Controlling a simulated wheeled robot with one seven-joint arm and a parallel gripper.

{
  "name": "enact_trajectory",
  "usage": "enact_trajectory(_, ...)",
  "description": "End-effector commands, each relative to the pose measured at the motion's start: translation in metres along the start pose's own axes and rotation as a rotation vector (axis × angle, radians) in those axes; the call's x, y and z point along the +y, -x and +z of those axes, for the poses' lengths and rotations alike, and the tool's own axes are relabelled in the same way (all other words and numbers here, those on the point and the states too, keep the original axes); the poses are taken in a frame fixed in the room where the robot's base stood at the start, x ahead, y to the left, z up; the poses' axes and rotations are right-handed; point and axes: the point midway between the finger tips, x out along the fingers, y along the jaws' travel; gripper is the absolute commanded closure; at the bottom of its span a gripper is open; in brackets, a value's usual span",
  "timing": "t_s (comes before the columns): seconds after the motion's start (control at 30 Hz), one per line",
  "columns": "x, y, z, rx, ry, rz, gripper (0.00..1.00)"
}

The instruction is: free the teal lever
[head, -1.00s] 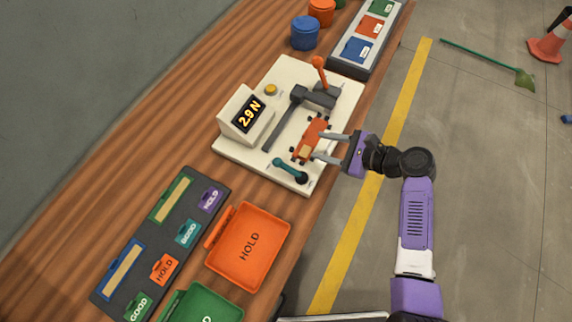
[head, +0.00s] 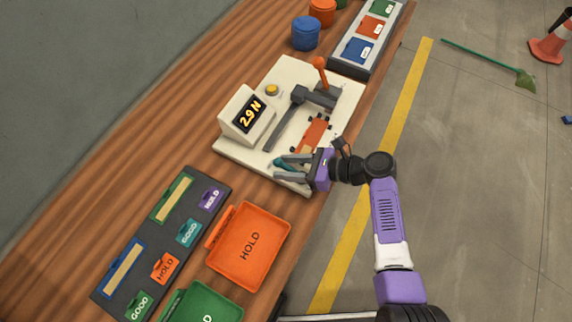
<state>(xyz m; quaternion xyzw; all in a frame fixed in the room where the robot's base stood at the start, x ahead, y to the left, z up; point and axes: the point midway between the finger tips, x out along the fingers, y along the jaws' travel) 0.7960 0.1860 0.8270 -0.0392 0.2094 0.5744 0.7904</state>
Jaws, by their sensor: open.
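The teal lever (head: 281,163) sits at the near corner of the white test fixture (head: 240,153). My gripper (head: 282,167) is open at the lever, with its fingers reaching in from the right. The fingers hide much of the lever, including its dark end. I cannot tell whether they touch it. An orange film roller part (head: 316,133) with dark ends lies on the fixture just beyond my gripper. The fixture's display (head: 250,114) reads 2.9 N.
An orange-knobbed lever (head: 320,72) and dark bar (head: 285,118) stand on the fixture. An orange HOLD tray (head: 248,250), a green tray (head: 205,303) and a dark tag board (head: 215,185) are nearer. Blue (head: 305,33) and orange tubs stand behind.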

Motion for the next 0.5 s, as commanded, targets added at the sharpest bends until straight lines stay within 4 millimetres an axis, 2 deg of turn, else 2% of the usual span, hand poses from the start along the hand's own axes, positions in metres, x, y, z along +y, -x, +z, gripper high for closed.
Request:
enact_trajectory(0.3, -0.0001, -0.0029, 0.0000, 0.000, 0.001, -0.001, 0.58)
enact_trajectory(0.5, 0.0000, -0.0027, -0.0001, 0.001, 0.001, -0.001, 0.97)
